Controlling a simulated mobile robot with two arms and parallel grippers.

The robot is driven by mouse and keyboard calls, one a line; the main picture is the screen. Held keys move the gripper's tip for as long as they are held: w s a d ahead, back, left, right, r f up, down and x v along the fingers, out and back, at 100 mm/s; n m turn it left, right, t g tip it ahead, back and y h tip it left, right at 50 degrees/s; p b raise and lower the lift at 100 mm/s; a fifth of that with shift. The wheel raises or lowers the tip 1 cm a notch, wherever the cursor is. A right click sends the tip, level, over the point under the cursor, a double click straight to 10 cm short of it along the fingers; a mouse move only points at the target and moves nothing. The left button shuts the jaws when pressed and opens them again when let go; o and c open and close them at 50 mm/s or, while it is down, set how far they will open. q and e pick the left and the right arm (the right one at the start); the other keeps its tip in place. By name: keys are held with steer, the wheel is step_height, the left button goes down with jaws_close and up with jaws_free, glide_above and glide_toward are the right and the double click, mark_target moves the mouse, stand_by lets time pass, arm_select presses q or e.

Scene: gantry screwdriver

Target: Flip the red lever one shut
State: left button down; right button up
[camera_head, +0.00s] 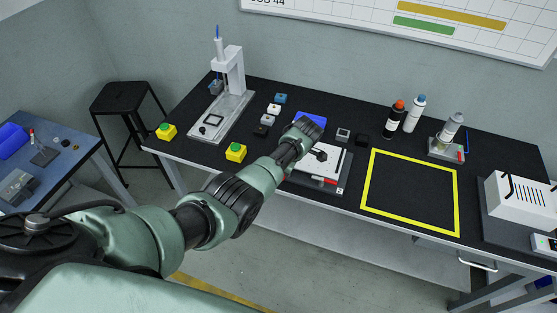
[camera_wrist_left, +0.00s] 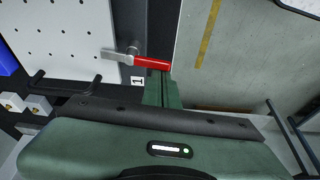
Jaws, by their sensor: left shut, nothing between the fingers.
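The red lever one (camera_wrist_left: 151,62) shows in the left wrist view on the edge of the white perforated plate (camera_wrist_left: 62,35), beside a label reading 1. It lies lengthwise along the picture's width, with a metal pivot at its left end. My left gripper (camera_wrist_left: 158,86) is shut and empty, its fingers right at the lever's lower side; I cannot tell whether they touch. In the head view my left arm reaches over the plate (camera_head: 333,158) and hides most of lever one and the gripper. Another red lever (camera_head: 324,180) lies at the plate's front edge by label 2. My right gripper is not in view.
A yellow-taped square (camera_head: 459,205) lies empty on the black bench right of the plate. Bottles (camera_head: 396,117) stand behind it. Yellow button boxes (camera_head: 236,152) and a press (camera_head: 232,85) are on the left. A blue bin (camera_head: 311,119) is behind my wrist.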

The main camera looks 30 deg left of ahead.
arm_select(q)
steer(key=shift+d, duration=0.3)
stand_by(0.5)
